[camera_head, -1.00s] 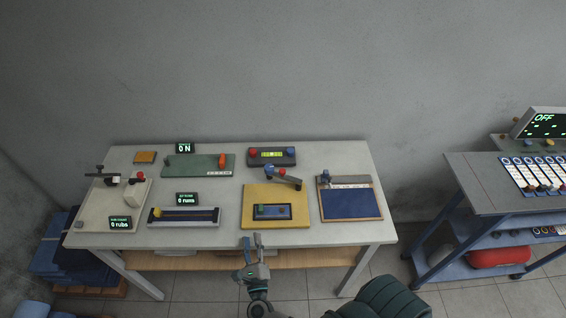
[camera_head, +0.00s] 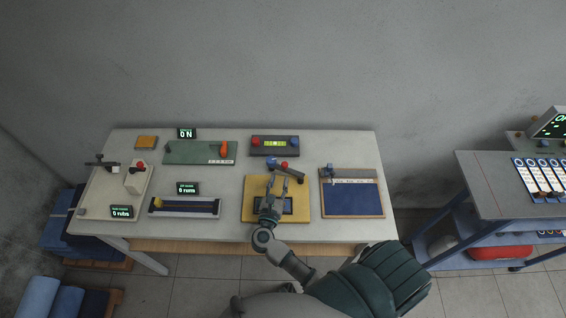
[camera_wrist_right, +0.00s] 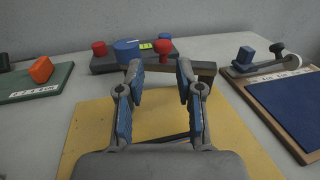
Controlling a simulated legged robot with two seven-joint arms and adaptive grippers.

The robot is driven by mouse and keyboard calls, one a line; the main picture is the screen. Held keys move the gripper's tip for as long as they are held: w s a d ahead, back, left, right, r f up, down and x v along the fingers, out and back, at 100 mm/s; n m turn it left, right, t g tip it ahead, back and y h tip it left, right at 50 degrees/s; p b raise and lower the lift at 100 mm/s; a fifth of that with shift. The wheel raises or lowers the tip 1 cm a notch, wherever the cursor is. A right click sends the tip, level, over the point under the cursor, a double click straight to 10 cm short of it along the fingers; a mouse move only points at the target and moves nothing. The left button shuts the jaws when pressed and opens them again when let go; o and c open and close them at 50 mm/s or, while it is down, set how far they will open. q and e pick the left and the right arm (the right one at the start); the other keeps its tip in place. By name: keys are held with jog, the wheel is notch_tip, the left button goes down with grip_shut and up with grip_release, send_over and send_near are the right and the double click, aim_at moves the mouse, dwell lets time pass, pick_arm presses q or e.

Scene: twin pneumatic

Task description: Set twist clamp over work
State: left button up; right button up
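The twist clamp stands at the back of a yellow board (camera_head: 250,213). It has a blue knob (camera_head: 271,162), a red ball (camera_head: 284,165) and a dark arm (camera_head: 293,173) that slants to the right, behind the dark-framed work plate (camera_head: 288,206). My right gripper (camera_head: 278,179) is open and empty above the board, covering much of the plate. In the right wrist view the spread fingers (camera_wrist_right: 158,72) point at the clamp; its blue knob (camera_wrist_right: 127,51), red ball (camera_wrist_right: 163,49) and arm (camera_wrist_right: 205,71) show beyond the fingertips. I see no contact. My left gripper is not in view.
A grey box with red and blue buttons (camera_head: 275,143) sits close behind the clamp. A blue panel in a wooden frame (camera_head: 352,201) lies right of the board. A slider unit (camera_head: 184,207) and a green board (camera_head: 198,152) lie left. A cart (camera_head: 490,200) stands right.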

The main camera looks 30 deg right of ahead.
aim_at(283, 167)
jog(key=x, duration=0.5)
jog(key=p+x, duration=0.1)
jog(key=x, duration=0.1)
jog(key=shift+s+d+f, duration=0.15)
jog(key=shift+d, duration=0.4)
jog(key=shift+w+a, duration=0.4)
jog(key=shift+a, duration=0.1)
jog(key=c, duration=0.4)
jog(key=shift+s+d, duration=0.1)
jog(key=shift+d, duration=0.1)
grip_shut()
jog(key=shift+d, duration=0.2)
jog(key=shift+a, duration=0.1)
